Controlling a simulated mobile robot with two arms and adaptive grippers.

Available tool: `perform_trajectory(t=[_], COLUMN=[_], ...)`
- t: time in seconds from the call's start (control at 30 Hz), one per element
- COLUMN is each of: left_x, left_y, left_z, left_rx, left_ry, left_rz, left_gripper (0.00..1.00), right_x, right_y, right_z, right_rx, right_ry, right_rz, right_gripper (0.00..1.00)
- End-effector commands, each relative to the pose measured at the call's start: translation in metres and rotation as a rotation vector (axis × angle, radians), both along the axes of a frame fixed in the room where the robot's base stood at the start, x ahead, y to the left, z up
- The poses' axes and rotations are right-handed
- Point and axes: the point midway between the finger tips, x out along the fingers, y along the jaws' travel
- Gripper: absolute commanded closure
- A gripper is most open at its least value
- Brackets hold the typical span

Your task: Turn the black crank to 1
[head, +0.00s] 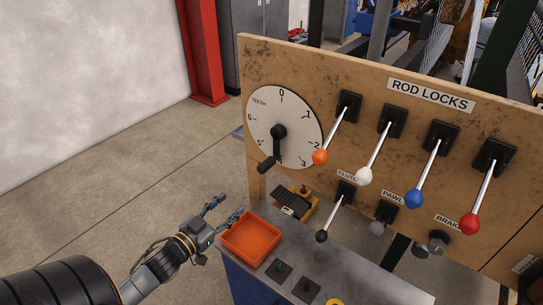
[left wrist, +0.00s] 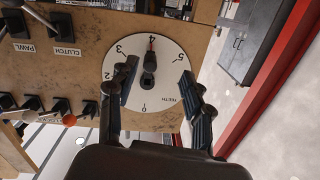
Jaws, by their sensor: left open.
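The black crank (head: 278,133) sits at the centre of a white dial (head: 302,128) marked TEETH, with numbers around its rim. Its arm points down to 4, and its handle (head: 266,164) sticks out from the board. My left gripper (head: 231,204) is open and empty, below and left of the dial, apart from the crank. In the left wrist view the dial is upside down. The crank (left wrist: 149,68) shows there between my spread fingers, pointing to 4 at the top. My right gripper is not in view.
The wooden board (head: 355,85) carries ROD LOCKS levers with orange (head: 320,157), white (head: 364,176), blue (head: 414,198) and red (head: 470,224) knobs to the dial's right. An orange tray (head: 251,252) stands on the bench below. The floor (head: 110,185) left of the board is clear.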

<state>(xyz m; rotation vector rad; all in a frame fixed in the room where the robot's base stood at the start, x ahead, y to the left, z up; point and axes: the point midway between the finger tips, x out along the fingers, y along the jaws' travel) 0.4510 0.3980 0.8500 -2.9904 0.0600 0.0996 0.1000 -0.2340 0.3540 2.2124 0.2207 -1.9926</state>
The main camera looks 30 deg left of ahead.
Motion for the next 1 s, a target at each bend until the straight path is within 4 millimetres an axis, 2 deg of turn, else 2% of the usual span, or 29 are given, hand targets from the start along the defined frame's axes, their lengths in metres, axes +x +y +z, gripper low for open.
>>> perform_trajectory(t=[0.03,0.1,0.17,0.27,0.47,0.8,1.0], left_x=[0.001,0.002,0.005,0.014,0.051,0.116,0.136], left_y=[-0.004,-0.008,-0.010,-0.011,-0.013,-0.017,-0.019], left_z=[0.017,0.031,0.036,0.038,0.039,0.037,0.035], left_rx=[0.003,0.004,0.004,0.004,0.005,0.006,0.004], left_ry=[-0.030,-0.055,-0.064,-0.069,-0.070,-0.066,-0.064], left_rz=[-0.020,-0.035,-0.040,-0.041,-0.041,-0.039,-0.039], left_gripper=[0.50,0.50,0.50,0.50,0.50,0.50,0.50], right_x=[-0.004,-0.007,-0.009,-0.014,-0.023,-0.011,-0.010], right_y=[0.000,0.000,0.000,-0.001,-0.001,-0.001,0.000], right_z=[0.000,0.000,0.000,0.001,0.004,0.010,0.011], right_rx=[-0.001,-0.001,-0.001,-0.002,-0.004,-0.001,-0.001], right_ry=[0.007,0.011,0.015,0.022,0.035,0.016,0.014], right_rz=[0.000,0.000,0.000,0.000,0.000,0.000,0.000], right_gripper=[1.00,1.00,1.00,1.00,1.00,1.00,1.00])
